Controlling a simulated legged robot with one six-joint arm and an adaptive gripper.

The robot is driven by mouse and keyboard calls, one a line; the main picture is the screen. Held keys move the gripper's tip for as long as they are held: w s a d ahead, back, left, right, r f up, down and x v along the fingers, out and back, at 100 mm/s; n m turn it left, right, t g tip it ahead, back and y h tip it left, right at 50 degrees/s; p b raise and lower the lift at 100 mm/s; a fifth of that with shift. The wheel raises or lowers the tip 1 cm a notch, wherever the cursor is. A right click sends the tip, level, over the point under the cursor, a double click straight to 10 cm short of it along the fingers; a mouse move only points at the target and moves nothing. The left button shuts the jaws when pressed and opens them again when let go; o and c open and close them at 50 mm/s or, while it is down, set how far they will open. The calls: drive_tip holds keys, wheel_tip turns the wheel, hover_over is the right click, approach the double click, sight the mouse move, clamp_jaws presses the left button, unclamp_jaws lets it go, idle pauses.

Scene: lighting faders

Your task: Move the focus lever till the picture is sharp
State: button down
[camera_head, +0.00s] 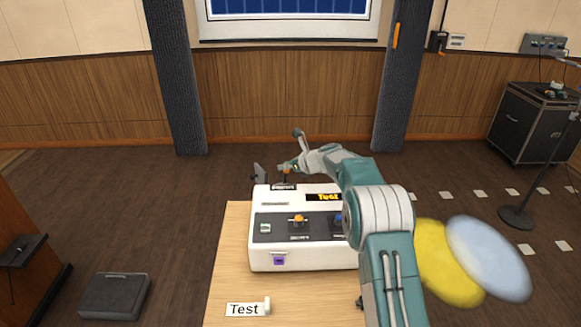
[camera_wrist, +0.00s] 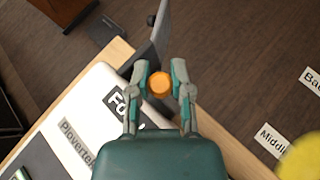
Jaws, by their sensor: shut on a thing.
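The white console (camera_head: 300,260) stands on the wooden table. The focus lever has an orange knob (camera_wrist: 160,85) and stands at the console's back edge, beside a dark label that shows "Fo" (camera_wrist: 122,104). My gripper (camera_head: 287,168) reaches over the console from the right; in the wrist view (camera_wrist: 161,82) its two fingers close around the orange knob from both sides. The screen (camera_head: 290,8) on the back wall shows a blue gridded picture, cut off by the top of the frame, so I cannot judge its sharpness.
A dark upright plate (camera_head: 259,172) stands close to the left of the lever. The console also carries an orange knob (camera_head: 298,218) and a blue knob (camera_head: 338,218), partly behind my arm. A "Test" card (camera_head: 243,309) lies on the table. Yellow (camera_head: 440,265) and pale blue (camera_head: 492,260) patches show at right.

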drive_tip(key=shift+a+h, duration=0.25)
drive_tip(key=shift+h, duration=0.05)
drive_tip(key=c, duration=0.5)
unclamp_jaws()
drive_tip(key=v, duration=1.1)
drive_tip(key=shift+s+d+r, duration=0.15)
drive_tip(key=shift+s+d, duration=0.05)
drive_tip(key=shift+d, duration=0.1)
